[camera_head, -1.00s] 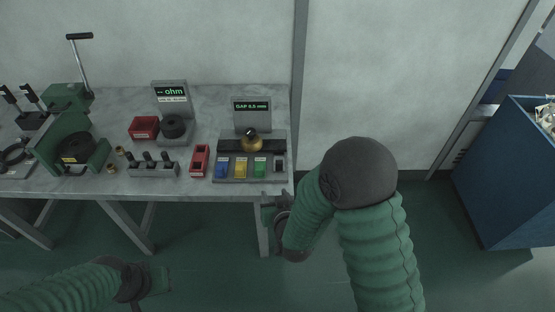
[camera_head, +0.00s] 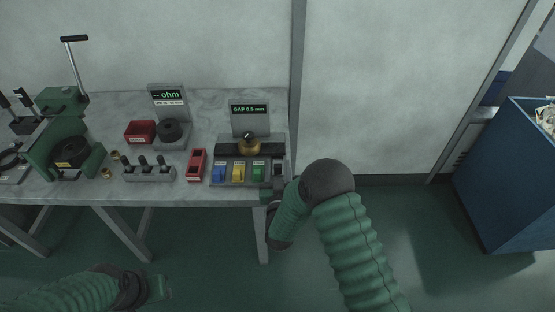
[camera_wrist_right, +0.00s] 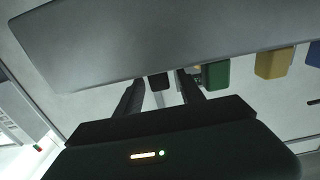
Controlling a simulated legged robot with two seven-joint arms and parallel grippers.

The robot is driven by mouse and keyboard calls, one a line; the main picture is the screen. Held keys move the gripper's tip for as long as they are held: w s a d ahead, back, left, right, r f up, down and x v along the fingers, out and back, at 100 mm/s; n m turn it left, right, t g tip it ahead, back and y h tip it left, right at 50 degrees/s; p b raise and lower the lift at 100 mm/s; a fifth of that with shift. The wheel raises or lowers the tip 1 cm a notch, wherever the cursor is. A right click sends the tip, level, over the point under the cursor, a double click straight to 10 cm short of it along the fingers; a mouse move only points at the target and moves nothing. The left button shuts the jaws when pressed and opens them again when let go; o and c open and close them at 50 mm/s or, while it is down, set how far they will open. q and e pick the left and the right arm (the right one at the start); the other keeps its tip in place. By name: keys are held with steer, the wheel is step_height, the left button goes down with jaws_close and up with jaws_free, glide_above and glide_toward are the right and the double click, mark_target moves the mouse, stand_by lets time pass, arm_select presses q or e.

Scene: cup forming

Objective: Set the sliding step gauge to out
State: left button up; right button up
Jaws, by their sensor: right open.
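The step gauge (camera_head: 251,172) stands at the right end of the bench, a grey base with a dark bar, a brass knob (camera_head: 248,139) and a display that seems to read GAP 0.5 mm. Blue (camera_head: 219,174), yellow (camera_head: 239,173) and green (camera_head: 259,172) blocks line its front, with a small dark block (camera_head: 279,169) at the right end. My right gripper (camera_head: 275,192) is at the bench's front right corner by that block. In the right wrist view its open fingers (camera_wrist_right: 160,92) are either side of the dark block (camera_wrist_right: 159,82); contact is unclear. My left gripper (camera_head: 158,284) hangs low, away from the bench.
A narrow red tray (camera_head: 196,165) is left of the gauge. Farther left are a grey rack (camera_head: 150,174) with several dark pegs, a red bin (camera_head: 139,131), an ohm meter (camera_head: 169,102) and a green press (camera_head: 64,150). A blue bin (camera_head: 500,190) stands far right. Floor between is clear.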

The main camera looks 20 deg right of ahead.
mark_target(277, 164)
steer(key=x, duration=0.3)
steer(key=shift+w+d, duration=0.1)
steer(key=shift+w, duration=0.3)
jaws_close()
stand_by(1.1)
